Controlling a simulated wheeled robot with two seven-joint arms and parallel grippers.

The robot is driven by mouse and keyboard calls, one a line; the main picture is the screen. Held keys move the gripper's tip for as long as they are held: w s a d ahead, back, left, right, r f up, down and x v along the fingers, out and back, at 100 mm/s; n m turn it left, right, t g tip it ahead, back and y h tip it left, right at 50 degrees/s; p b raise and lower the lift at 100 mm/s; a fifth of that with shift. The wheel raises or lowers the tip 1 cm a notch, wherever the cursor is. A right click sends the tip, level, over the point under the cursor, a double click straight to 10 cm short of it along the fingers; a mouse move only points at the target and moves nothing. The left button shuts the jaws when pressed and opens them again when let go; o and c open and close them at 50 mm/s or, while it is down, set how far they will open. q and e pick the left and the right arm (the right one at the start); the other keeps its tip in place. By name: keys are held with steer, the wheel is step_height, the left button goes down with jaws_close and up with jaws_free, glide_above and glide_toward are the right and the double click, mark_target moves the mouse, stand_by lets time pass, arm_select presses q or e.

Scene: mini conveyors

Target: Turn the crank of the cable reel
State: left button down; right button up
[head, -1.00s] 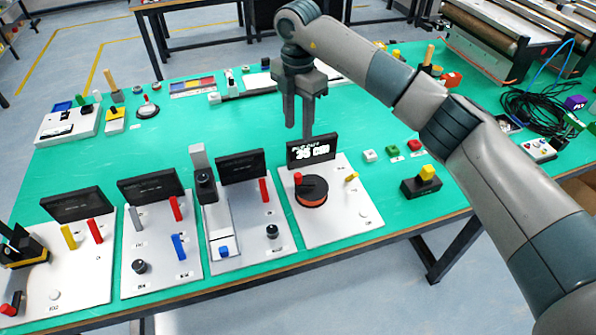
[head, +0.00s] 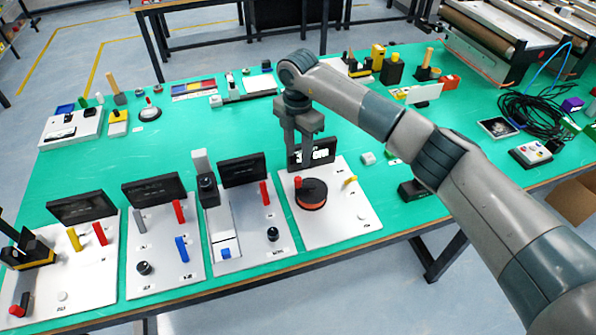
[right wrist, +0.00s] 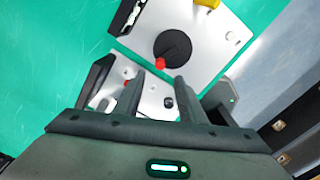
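The cable reel (head: 311,196) is a dark disc with an orange rim on a white panel (head: 345,222), in front of a small black display (head: 318,154). Its crank has a red knob (head: 298,182) at the reel's upper left. In the right wrist view the reel (right wrist: 174,45) and the red knob (right wrist: 160,63) lie beyond the fingertips. My right gripper (head: 299,156) is above and behind the knob, pointing down. Its two fingers are apart with nothing between them, as the right wrist view (right wrist: 159,84) also shows. My left gripper is not in view.
A yellow part (head: 350,180) stands on the same panel, right of the reel. A panel with a blue part and a red lever (head: 265,193) stands just left. Small buttons and a dark block (head: 411,190) are to the right.

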mark_target(298, 179)
step_height(298, 179, down, 8)
steer(key=p, duration=0.2)
steer(key=shift+f+p, duration=0.15)
steer(key=shift+p, duration=0.15)
steer(key=shift+f, duration=0.75)
jaws_close()
